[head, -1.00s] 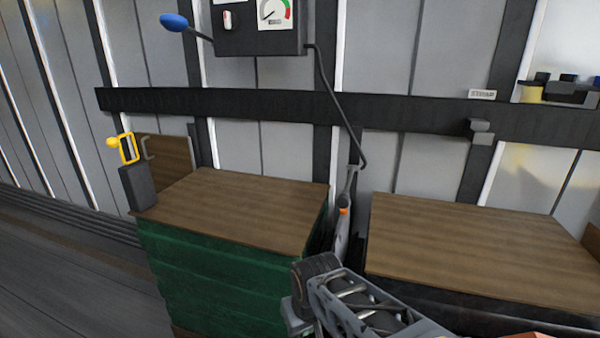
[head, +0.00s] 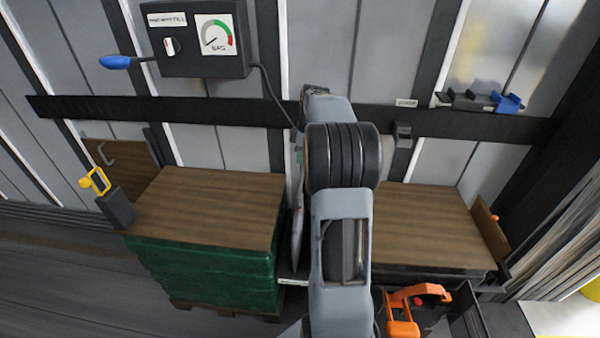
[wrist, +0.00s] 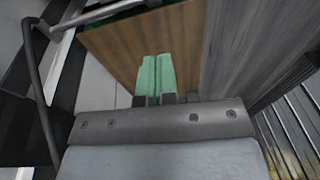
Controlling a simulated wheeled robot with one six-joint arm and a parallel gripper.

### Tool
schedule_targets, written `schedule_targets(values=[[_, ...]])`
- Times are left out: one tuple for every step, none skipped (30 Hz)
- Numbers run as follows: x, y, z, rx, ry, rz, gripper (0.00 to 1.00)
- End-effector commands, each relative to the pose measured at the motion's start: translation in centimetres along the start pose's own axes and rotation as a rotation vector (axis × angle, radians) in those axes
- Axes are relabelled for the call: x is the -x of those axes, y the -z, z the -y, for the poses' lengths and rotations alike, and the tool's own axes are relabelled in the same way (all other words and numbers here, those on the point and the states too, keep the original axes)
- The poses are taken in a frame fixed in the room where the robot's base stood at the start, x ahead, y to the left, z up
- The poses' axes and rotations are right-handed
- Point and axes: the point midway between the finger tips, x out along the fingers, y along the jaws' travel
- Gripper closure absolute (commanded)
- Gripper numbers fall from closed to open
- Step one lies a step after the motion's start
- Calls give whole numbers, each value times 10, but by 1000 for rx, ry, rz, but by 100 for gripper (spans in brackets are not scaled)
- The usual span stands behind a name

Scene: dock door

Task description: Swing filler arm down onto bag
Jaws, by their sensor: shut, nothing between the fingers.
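My gripper (wrist: 157,62) is shut and empty, its two pale green fingers side by side in the wrist view. In the head view my own arm hides most of it. A narrow pale grey bag (head: 297,225) stands in the gap between the two loads, partly behind my arm. A dark hose (head: 276,95) runs from the control box (head: 200,38) down to the bag's top, where the filler arm's shape is unclear. A bent dark tube (wrist: 41,85) shows at the left of the wrist view, apart from my fingers.
A green-sided load (head: 205,270) with a wooden top stands left, another wooden-topped load (head: 430,225) right. A blue-handled lever (head: 116,62) projects left from the box. An orange-handled tool (head: 405,310) lies low right. A dark rail (head: 230,110) crosses the wall.

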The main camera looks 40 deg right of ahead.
Motion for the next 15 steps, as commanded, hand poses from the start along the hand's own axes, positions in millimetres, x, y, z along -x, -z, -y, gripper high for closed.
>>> schedule_targets(values=[[8,-3,-4,11,5,-3,100],[9,-4,-6,17,7,-5,100],[9,-6,-8,25,10,-6,100],[8,-7,-9,28,11,-7,100],[6,-8,-9,31,12,-8,100],[2,-8,-10,34,13,-8,100],[-2,-9,-10,35,13,-8,100],[-6,-9,-10,36,14,-8,100],[-12,-9,-10,37,13,-8,100],[-18,-9,-10,37,15,-8,100],[-23,-8,-10,37,14,-8,100],[-31,-8,-10,37,15,-7,100],[-37,-8,-10,37,14,-7,100],[-43,-8,-9,37,15,-7,100],[-51,-8,-9,37,15,-7,100]])
